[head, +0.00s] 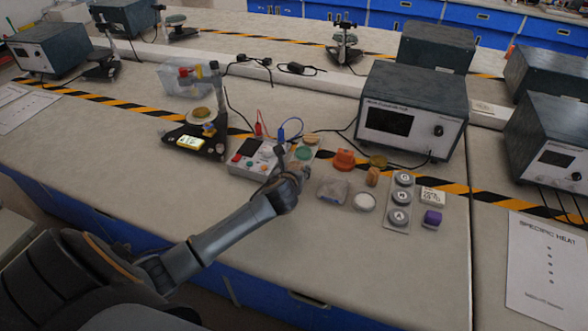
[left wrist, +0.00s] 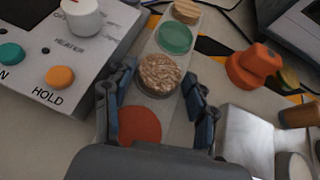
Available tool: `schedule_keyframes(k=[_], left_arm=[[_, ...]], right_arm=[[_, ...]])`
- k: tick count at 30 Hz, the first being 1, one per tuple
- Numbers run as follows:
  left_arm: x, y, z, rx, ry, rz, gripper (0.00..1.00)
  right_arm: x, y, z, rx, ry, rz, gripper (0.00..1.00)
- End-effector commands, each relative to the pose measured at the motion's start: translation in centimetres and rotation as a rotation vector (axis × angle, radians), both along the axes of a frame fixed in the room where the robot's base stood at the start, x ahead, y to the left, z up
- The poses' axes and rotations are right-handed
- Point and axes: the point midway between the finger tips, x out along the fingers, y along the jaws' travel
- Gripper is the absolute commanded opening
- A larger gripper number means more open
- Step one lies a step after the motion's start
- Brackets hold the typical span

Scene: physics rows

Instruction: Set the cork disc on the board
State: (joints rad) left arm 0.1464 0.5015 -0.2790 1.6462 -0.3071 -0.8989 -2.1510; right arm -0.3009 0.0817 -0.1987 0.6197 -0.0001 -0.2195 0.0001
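The cork disc (left wrist: 161,74), round with a speckled brown top, lies on the narrow pale board (left wrist: 151,46) in the left wrist view. It sits in line between a green disc (left wrist: 174,38) and a red-orange disc (left wrist: 140,125). My left gripper (left wrist: 160,78) is over it, one finger on each side. Small gaps show between the fingers and the disc, so it looks open. In the head view my left gripper (head: 290,166) covers the near part of the board (head: 317,149) and hides the cork disc. My right gripper is not in view.
A control box (head: 247,160) with knobs and leads stands left of the board. An orange stopper (head: 344,158), a metal block (head: 332,191), a white dish (head: 364,202) and a weight tray (head: 397,228) are to the right. The table front is clear.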

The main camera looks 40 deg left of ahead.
Motion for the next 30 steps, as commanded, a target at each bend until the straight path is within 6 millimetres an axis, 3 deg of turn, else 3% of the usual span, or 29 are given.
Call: schedule_keyframes(k=[8,21,30], left_arm=[[-0.4,-0.2,0.5,0.0,0.0,-0.001,0.56],[-7.3,-3.4,4.7,0.0,0.0,-0.002,0.56],[-9.5,-4.4,6.0,0.0,-0.001,0.0,0.56]], right_arm=[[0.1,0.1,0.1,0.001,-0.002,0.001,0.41],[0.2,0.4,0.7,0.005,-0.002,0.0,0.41],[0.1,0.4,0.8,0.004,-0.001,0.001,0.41]])
